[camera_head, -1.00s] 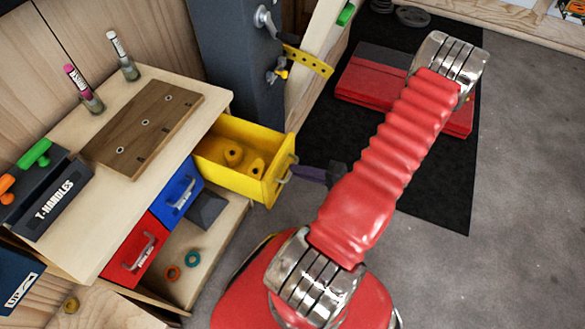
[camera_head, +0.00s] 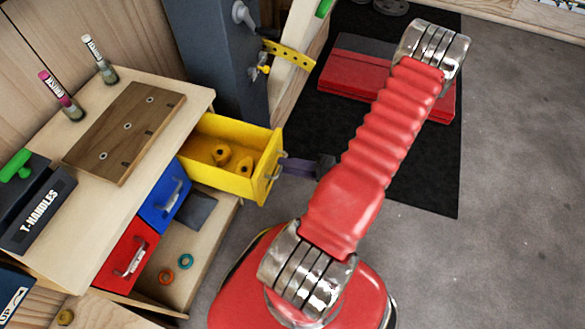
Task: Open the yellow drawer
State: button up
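The yellow drawer (camera_head: 222,181) is pulled well out of the right side of the wooden cabinet. Its inside shows, with yellow rounded pieces (camera_head: 220,155) lying in it. Its front carries a metal handle (camera_head: 272,172). My gripper (camera_head: 295,167) is the dark purple and black part right beside this handle, at the drawer's front. My red arm hides part of the gripper. I cannot tell whether its fingers are around the handle, touching it or apart from it.
A blue drawer (camera_head: 163,200) and a red drawer (camera_head: 126,258) are closed. An open shelf below holds small rings (camera_head: 185,261). A wooden board (camera_head: 125,130) lies on the cabinet top. A dark post (camera_head: 222,60) stands behind. Grey floor (camera_head: 500,200) is clear at right.

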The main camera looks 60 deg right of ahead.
jog(key=shift+s, duration=0.1)
jog(key=v, duration=1.3)
jog(key=shift+s+d, duration=0.15)
jog(key=shift+s, duration=0.15)
dwell(0.3)
